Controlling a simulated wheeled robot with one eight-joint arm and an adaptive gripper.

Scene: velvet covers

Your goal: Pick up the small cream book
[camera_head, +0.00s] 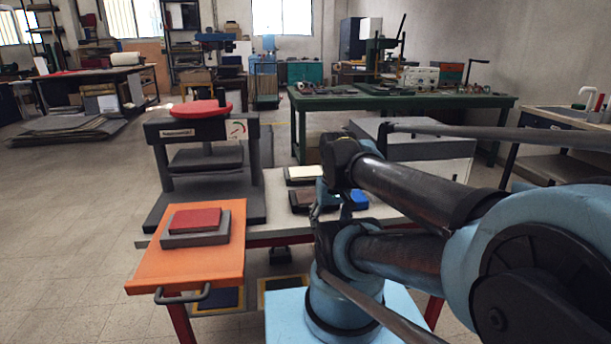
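A small cream book (302,173) lies flat at the back of the grey table, on or against something dark. Its right end is close to my arm, which may cover part of it. My gripper (318,208) seems to be at the end of the arm, in front of and slightly right of the cream book. The gripper is small, dark and overlapped by my arm links, so its fingers cannot be made out. I cannot see whether it holds anything.
Dark brown books (301,200) and a blue item (359,199) lie close to the gripper. A red book (196,219) sits on a grey block (194,238) on the orange board (150,270). A dark press (205,160) stands left. Open floor lies far left.

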